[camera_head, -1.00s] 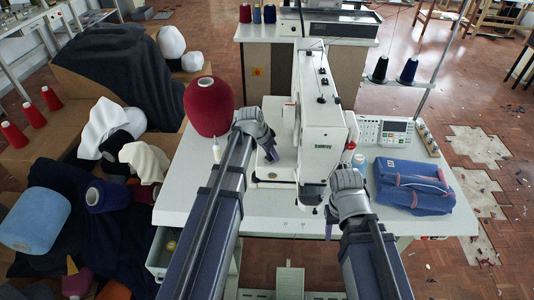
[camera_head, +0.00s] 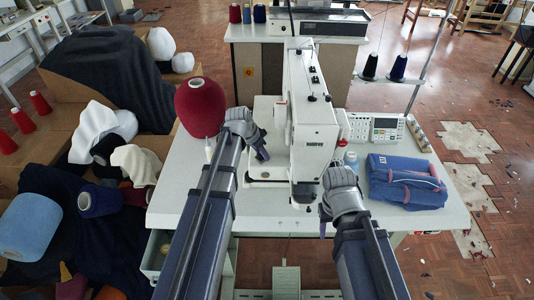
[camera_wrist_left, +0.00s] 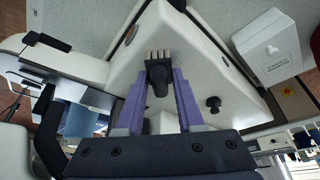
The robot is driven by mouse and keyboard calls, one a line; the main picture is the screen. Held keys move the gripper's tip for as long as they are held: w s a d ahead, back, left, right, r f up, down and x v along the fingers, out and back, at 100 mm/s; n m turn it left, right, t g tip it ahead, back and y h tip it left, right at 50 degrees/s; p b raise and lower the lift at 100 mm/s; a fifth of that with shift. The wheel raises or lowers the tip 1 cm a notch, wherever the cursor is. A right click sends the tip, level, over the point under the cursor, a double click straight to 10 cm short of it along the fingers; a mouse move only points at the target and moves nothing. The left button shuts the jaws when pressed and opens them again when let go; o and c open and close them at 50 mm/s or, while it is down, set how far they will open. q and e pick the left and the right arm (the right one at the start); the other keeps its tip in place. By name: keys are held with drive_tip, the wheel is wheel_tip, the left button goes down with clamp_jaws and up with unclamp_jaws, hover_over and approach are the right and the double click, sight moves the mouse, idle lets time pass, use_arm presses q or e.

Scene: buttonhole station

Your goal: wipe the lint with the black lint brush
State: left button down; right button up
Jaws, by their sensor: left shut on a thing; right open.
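My left gripper (camera_head: 261,154) is beside the left side of the white sewing machine (camera_head: 314,140), above its bed. In the left wrist view its purple fingers (camera_wrist_left: 159,84) are shut on the black lint brush (camera_wrist_left: 158,80), whose pale bristles point away from the gripper. The machine's white body fills much of that view behind the brush. In the head view the brush is hidden or too small to make out. I cannot make out any lint. My right gripper (camera_head: 324,214) is open and empty near the table's front edge, right of the machine head.
A red thread cone (camera_head: 201,108) stands on the white table (camera_head: 178,200) left of my left gripper. A folded blue garment (camera_head: 406,182) lies on the right, in front of a control panel (camera_head: 376,130). Boxes with cloth and yarn stand left of the table.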

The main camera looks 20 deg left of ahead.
sight(252, 158)
use_arm(q)
drive_tip(key=shift+s+a+f, duration=0.1)
drive_tip(key=shift+s+a, duration=0.05)
drive_tip(key=shift+a, duration=0.3)
drive_tip(key=shift+a, duration=0.1)
drive_tip(key=shift+s+a, duration=0.25)
drive_tip(key=shift+a, duration=0.6)
drive_tip(key=shift+s+a, duration=0.2)
drive_tip(key=shift+a, duration=0.6)
drive_tip(key=shift+r, duration=0.2)
wheel_tip(252, 158, up, 6)
drive_tip(key=p, duration=0.6)
drive_tip(key=shift+d+f, duration=0.1)
wheel_tip(252, 158, up, 3)
drive_tip(key=p, duration=0.3)
drive_tip(key=shift+f, duration=0.1)
